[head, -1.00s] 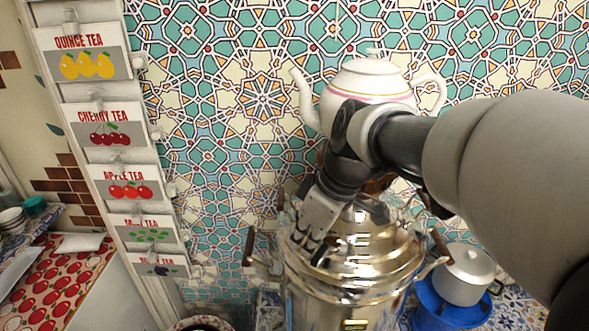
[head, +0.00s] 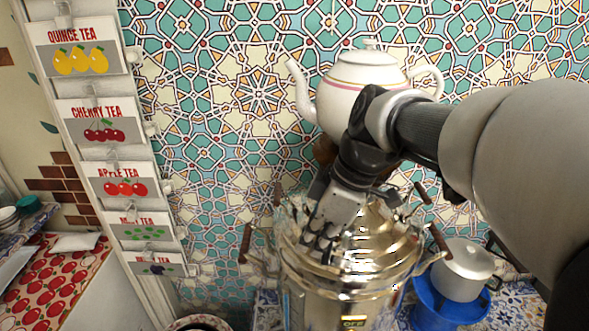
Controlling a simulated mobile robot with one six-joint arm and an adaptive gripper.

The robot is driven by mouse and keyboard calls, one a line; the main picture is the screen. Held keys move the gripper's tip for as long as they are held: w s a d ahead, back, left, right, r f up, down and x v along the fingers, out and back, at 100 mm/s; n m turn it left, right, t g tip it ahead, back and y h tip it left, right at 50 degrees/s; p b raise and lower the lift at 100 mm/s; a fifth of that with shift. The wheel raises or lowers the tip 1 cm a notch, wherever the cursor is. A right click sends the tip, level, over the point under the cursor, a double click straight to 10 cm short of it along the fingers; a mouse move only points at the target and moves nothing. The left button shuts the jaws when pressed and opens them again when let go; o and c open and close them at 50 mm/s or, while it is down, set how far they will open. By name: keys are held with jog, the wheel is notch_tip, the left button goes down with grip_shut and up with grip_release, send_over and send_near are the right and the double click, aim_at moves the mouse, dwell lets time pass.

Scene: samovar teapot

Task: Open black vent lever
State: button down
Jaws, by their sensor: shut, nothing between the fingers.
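A shiny metal samovar (head: 345,277) with brown side handles stands at the lower middle of the head view. A white teapot (head: 362,85) with a pink and gold band sits above and behind it. My gripper (head: 322,243) points down at the left part of the samovar's lid, close to it. It is shut with nothing held. I cannot tell whether it touches the lid. I cannot make out the black vent lever; my gripper and wrist cover part of the samovar's top.
Tea cards (head: 82,60) hang on a white rack at the left. A white counter (head: 85,295) with an apple-print cloth (head: 45,280) lies at lower left. A tiled wall stands behind.

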aim_at(336, 246)
jog(key=d+n, duration=0.1)
jog(key=s+d+n+g, duration=0.1)
jog(key=shift+n, duration=0.4)
jog(key=d+n, duration=0.1)
jog(key=n+g, duration=0.1)
jog(key=shift+s+d+n, duration=0.15)
jog(key=shift+d+n, duration=0.15)
jog(key=shift+d, duration=0.05)
jog(key=shift+d+n+g, duration=0.3)
jog(key=shift+d+n, duration=0.45)
jog(key=shift+n, duration=0.35)
jog(key=shift+d, duration=0.5)
jog(key=shift+w+a, duration=0.45)
jog(key=shift+w, duration=0.2)
